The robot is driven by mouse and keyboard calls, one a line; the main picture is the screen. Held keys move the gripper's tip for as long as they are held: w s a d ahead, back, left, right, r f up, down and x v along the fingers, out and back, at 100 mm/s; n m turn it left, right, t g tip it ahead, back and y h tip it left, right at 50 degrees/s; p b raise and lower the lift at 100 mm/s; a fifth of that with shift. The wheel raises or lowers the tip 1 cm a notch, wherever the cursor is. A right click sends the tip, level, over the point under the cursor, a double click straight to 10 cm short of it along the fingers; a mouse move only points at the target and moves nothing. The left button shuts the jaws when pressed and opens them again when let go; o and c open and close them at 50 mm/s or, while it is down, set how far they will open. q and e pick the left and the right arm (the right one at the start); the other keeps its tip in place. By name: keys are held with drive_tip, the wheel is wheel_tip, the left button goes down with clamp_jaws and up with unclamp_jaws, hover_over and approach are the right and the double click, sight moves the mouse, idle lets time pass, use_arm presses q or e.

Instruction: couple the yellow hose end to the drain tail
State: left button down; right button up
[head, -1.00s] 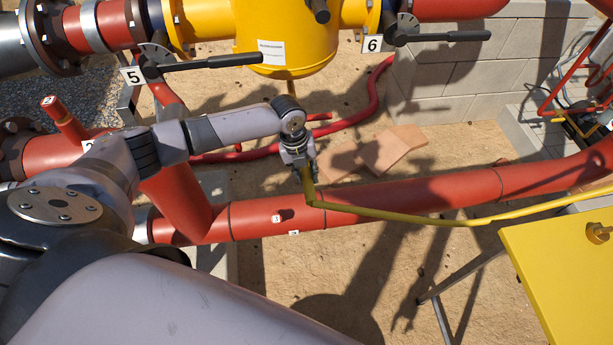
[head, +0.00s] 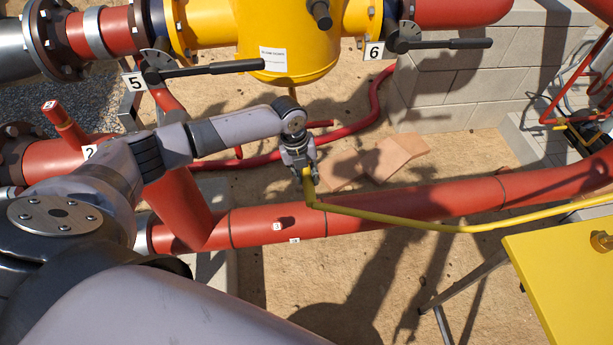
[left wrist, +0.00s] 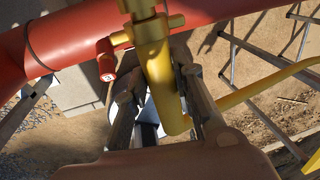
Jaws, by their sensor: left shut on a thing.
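My left gripper (head: 301,166) is shut on the yellow hose end (head: 309,188), below the yellow strainer body in the head view. In the left wrist view the hose end (left wrist: 160,85) lies between the two fingers, with a brass-coloured lugged fitting (left wrist: 147,30) at its far end. The thin drain tail (head: 291,90) hangs from the strainer's underside; its lower end is hidden behind my wrist. I cannot tell whether the fitting touches it. My right gripper is not in view.
The yellow strainer (head: 290,40) hangs between valve handles 5 (head: 205,69) and 6 (head: 440,44). A red pipe (head: 380,207) crosses below my gripper. The hose (head: 450,228) runs right, above a yellow panel (head: 565,270). Bricks (head: 395,157) lie on the sandy ground.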

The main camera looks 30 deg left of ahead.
use_arm(q)
drive_tip(key=shift+w+a, duration=0.25)
drive_tip(key=shift+w, duration=0.15)
drive_tip(key=c, duration=1.3)
unclamp_jaws()
drive_tip(key=shift+o, duration=0.5)
drive_tip(key=shift+s, duration=0.1)
drive_tip(key=o, duration=0.4)
drive_tip(key=shift+r, duration=0.1)
drive_tip(key=r+p, duration=0.4)
drive_tip(key=a+r+p, duration=0.1)
drive_tip(key=r+p, duration=0.1)
drive_tip(key=r, duration=0.1)
drive_tip(key=shift+s, duration=0.3)
drive_tip(key=shift+f, duration=0.15)
